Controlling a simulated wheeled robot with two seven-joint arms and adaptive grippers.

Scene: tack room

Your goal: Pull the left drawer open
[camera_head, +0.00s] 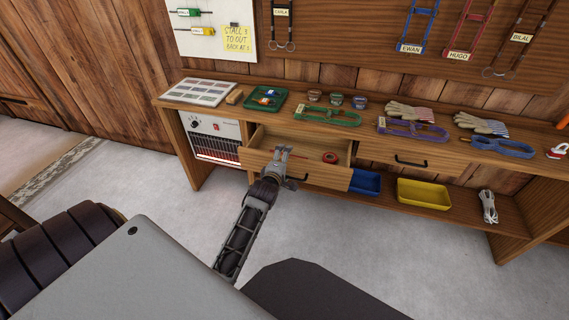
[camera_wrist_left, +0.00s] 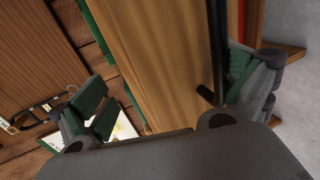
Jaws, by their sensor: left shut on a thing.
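The left drawer (camera_head: 325,179) is pulled out from under the bench top, its inside showing. A red ring-shaped roll (camera_head: 330,157) lies in it. My left gripper (camera_head: 281,160) is at the left part of the drawer front. In the left wrist view, the wooden drawer front (camera_wrist_left: 165,70) runs between the two fingers, and the black bar handle (camera_wrist_left: 216,50) lies against the right-hand finger. The gripper is shut on the drawer, its fingers far apart. The exact contact of the other finger is unclear. My right gripper is not in view.
The bench top (camera_head: 335,115) holds gloves, halters, tins and a green tray (camera_head: 264,98). The right drawer (camera_head: 434,171) is closed. A heater (camera_head: 215,138) stands left of the open drawer. Blue (camera_head: 366,182) and yellow (camera_head: 424,194) bins sit on the lower shelf. The floor in front is clear.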

